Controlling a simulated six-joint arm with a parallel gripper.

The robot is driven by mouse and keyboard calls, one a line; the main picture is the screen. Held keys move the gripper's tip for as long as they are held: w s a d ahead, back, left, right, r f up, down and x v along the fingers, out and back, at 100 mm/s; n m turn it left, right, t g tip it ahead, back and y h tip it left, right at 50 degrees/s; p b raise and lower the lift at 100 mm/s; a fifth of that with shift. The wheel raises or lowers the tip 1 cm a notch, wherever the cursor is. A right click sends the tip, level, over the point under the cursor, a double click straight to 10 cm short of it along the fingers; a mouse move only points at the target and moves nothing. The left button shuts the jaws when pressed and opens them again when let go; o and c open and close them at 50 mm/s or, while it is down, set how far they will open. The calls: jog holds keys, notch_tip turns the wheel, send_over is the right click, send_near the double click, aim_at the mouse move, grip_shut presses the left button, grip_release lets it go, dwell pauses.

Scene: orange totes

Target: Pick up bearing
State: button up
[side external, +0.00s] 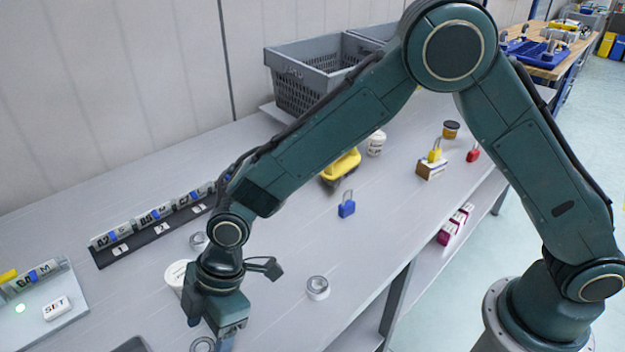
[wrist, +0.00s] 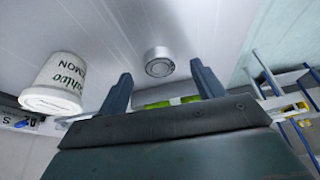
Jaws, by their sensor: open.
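A silver ring-shaped bearing (wrist: 159,62) lies on the grey table in the wrist view, beyond and roughly between my fingertips, touching neither. My gripper (wrist: 161,74) is open and empty, its two dark fingers apart. In the side view my gripper (side external: 222,343) points down low over the table's front part. Rings lie around it: one bearing (side external: 318,288) to its right, another ring (side external: 198,241) behind, partly hidden by my arm, and one (side external: 203,345) at the bottom edge beside my gripper. I cannot tell which of them the wrist view shows.
A white printed cup (wrist: 55,82) stands near; in the side view my wrist partly hides it (side external: 174,275). A black rack (side external: 150,240) of labelled parts lies left. A blue padlock (side external: 346,206), a yellow-black item (side external: 341,167) and grey crates (side external: 310,75) stand farther back.

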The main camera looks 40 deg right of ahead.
aim_at(208, 345)
jog(key=shift+x, duration=1.05)
jog(key=c, duration=1.1)
jog(key=shift+r, duration=0.1)
notch_tip(208, 345, up, 20)
